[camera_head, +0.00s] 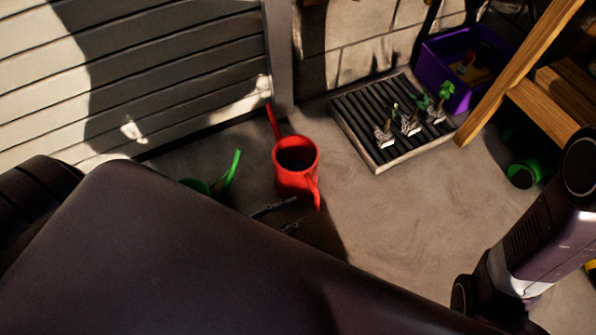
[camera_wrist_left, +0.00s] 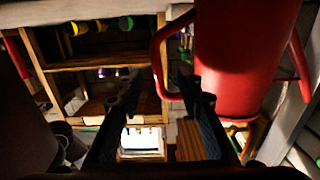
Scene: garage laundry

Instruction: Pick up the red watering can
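The red watering can (camera_head: 297,180) stands upright on the floor, its spout up at the back left and its handle towards the front right. My left gripper (camera_head: 280,215) is just in front of it, low and partly in shadow, with its fingers apart. In the left wrist view the can (camera_wrist_left: 240,62) fills the upper right. Its looped handle shows between the fingertips of my open left gripper (camera_wrist_left: 157,84); I cannot tell whether they touch it. My right arm shows at the right of the head view, but its gripper is not in view.
A green watering can (camera_head: 228,172) is left of the red one, partly hidden by my arm. A slatted tray (camera_head: 355,130) with small potted plants lies behind right. A purple crate (camera_head: 440,65), a wooden shelf (camera_head: 520,75) and a green pot (camera_head: 522,174) stand farther right.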

